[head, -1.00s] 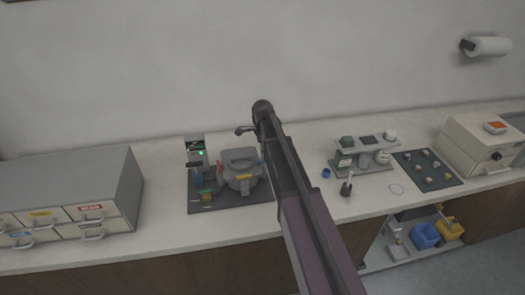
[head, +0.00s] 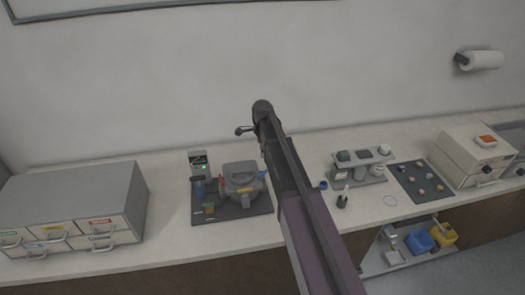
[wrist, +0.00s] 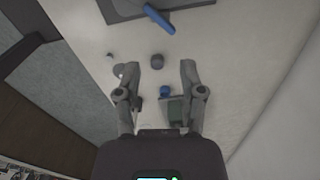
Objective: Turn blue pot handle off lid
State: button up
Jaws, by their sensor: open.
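The grey pot (head: 243,178) stands on a dark mat (head: 232,212) on the counter, left of my arm. A sliver of its blue handle (head: 263,172) shows at the pot's right side, beside my arm. In the wrist view the blue handle (wrist: 158,18) is a tilted bar at the top, reaching past the mat's edge. My gripper (wrist: 172,66) is open and empty, with both fingers apart. The handle lies beyond the fingertips and is not between them. In the head view my fingers cannot be made out clearly.
A grey drawer cabinet (head: 75,192) stands at the left. A small control box (head: 199,163) is behind the mat. A rack with bottles (head: 360,170), a small blue cup (head: 323,185) and a dark sample mat (head: 424,181) are to the right.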

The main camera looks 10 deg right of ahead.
aim_at(263, 173)
jog(key=s+f+n+b, duration=0.5)
jog(key=s+n+b, duration=0.1)
jog(key=s, duration=0.2)
jog(key=s+f+n+b, duration=0.6)
jog(key=s, duration=0.2)
jog(key=s+f+n+b, duration=0.6)
jog(key=s, duration=0.2)
jog(key=shift+s+d+f, duration=0.15)
jog(key=shift+s+f, duration=0.05)
jog(key=shift+s, duration=0.1)
jog(key=shift+s+f+n+b, duration=0.5)
jog(key=shift+s+f+n, duration=0.05)
jog(key=shift+s+n, duration=0.25)
jog(key=w+r+m+p, duration=0.5)
jog(key=w+r+p, duration=0.5)
jog(key=w, duration=0.3)
jog(key=w+r+m+p, duration=0.5)
jog(key=w+r+p, duration=0.5)
jog(key=w, duration=0.3)
jog(key=shift+w+m, duration=0.15)
jog(key=shift+m, duration=0.15)
notch_tip(263, 173, down, 14)
jog(key=b, duration=1.3)
jog(key=shift+r+b, duration=0.2)
jog(key=shift+b, duration=0.1)
